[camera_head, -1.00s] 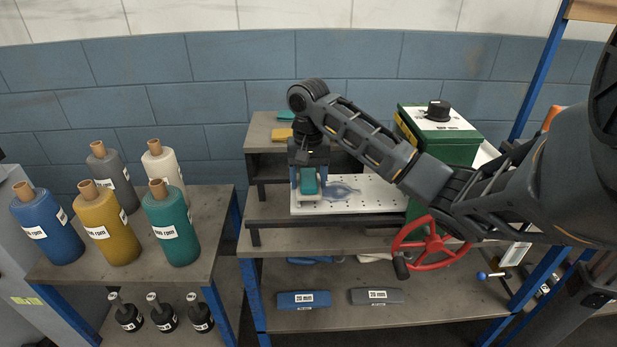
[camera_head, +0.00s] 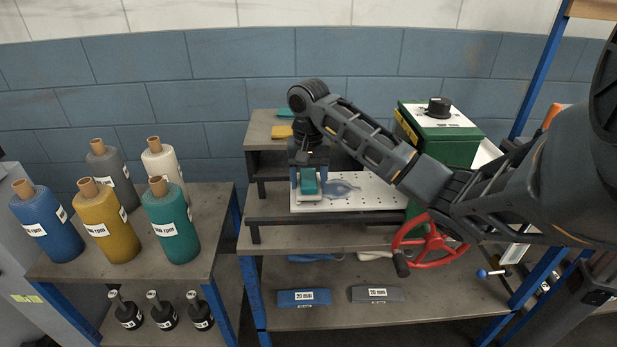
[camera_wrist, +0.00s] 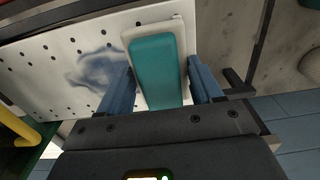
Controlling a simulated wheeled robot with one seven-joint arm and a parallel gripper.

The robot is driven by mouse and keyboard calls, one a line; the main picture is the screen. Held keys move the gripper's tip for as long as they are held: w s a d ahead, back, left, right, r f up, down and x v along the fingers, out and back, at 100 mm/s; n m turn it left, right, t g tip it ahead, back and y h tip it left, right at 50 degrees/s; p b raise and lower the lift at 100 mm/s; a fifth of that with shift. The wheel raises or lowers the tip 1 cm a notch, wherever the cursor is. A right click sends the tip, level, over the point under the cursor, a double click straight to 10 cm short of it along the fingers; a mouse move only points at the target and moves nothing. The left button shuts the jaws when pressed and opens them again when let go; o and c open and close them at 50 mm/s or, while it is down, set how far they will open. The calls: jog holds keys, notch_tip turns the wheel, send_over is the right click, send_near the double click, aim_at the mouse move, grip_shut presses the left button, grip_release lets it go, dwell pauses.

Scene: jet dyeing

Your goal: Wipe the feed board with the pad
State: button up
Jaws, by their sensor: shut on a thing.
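The feed board (camera_head: 375,192) is a white perforated plate on the upper shelf of the bench. A blue-grey smear (camera_head: 343,188) marks it, and the smear also shows in the wrist view (camera_wrist: 97,70). My gripper (camera_head: 308,185) points down at the board's left end, shut on the pad (camera_head: 308,181). The pad has a teal grip block on a pale base, seen larger in the wrist view (camera_wrist: 158,62) between my two blue fingers. The pad is beside the smear. It lies over the board and looks close to its surface, but contact is unclear.
A green box (camera_head: 440,140) with a black knob and a red handwheel (camera_head: 430,245) stand right of the board. Blue (camera_head: 303,297) and grey (camera_head: 377,294) blocks lie on the lower shelf. Several coloured spools (camera_head: 105,225) stand on the left table.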

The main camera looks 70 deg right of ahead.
aim_at(361, 191)
jog(key=shift+f, duration=0.2)
jog(key=shift+s+d+r+p, duration=0.1)
jog(key=shift+s+d+p, duration=0.2)
jog(key=shift+s, duration=0.4)
jog(key=shift+s+d+r+p, duration=0.1)
jog(key=shift+s+d+p, duration=0.15)
jog(key=shift+s, duration=0.4)
jog(key=shift+s+d+f+p, duration=0.25)
jog(key=shift+s+d, duration=0.45)
jog(key=shift+s, duration=0.95)
jog(key=shift+s+d+f+p, duration=0.1)
jog(key=shift+s+d+p, duration=0.4)
jog(key=shift+s, duration=1.15)
jog(key=shift+s+d+f+p, duration=0.1)
jog(key=shift+s+d+f, duration=0.1)
jog(key=shift+s+d, duration=1.05)
jog(key=shift+s+a, duration=0.4)
jog(key=shift+r, duration=0.15)
